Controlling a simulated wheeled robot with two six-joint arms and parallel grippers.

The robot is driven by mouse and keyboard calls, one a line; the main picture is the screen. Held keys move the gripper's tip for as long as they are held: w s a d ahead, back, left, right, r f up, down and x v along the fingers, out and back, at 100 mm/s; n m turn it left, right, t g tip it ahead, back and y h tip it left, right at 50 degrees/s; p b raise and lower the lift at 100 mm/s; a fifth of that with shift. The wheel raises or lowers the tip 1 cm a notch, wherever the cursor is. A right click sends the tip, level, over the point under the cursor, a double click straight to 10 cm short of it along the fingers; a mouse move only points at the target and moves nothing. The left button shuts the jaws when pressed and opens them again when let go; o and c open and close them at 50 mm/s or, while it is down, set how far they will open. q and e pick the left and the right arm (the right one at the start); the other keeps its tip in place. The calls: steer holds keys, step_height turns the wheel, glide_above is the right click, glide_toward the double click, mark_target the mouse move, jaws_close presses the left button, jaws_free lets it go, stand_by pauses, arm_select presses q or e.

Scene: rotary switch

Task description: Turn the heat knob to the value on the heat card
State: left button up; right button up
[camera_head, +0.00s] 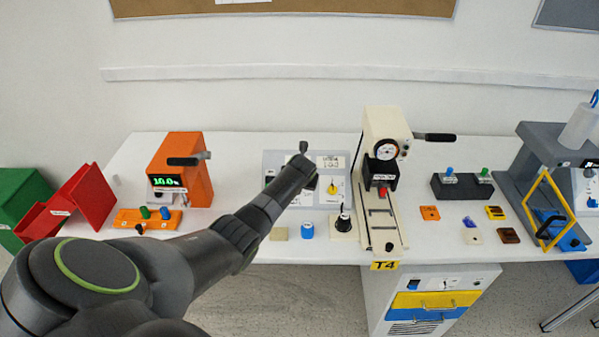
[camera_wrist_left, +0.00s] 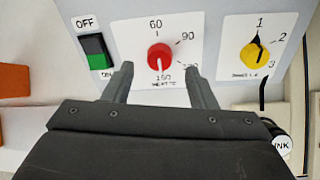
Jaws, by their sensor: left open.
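The heat knob (camera_wrist_left: 160,57) is red with a white mark on its lower part, pointing down toward the bottom number. Its dial plate shows 60 at top and 90 at upper right; another number is partly hidden by a finger. My left gripper (camera_wrist_left: 159,77) is open and empty, its fingers below and either side of the red knob, apart from it. In the head view, my left gripper (camera_head: 304,152) is over the grey panel (camera_head: 270,160) and hides the red knob. A small white card (camera_head: 330,162) is on the panel; its print is too small to read surely.
A yellow dial (camera_wrist_left: 254,55) marked 1, 2, 3 sits right of the red knob. A green-black OFF switch (camera_wrist_left: 96,51) is at left. An orange device (camera_head: 187,165) and a cream press (camera_head: 384,140) flank the panel.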

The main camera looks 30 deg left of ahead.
arm_select(q)
steer(key=v, duration=1.3)
steer(key=shift+s, duration=0.15)
steer(key=shift+d, duration=0.1)
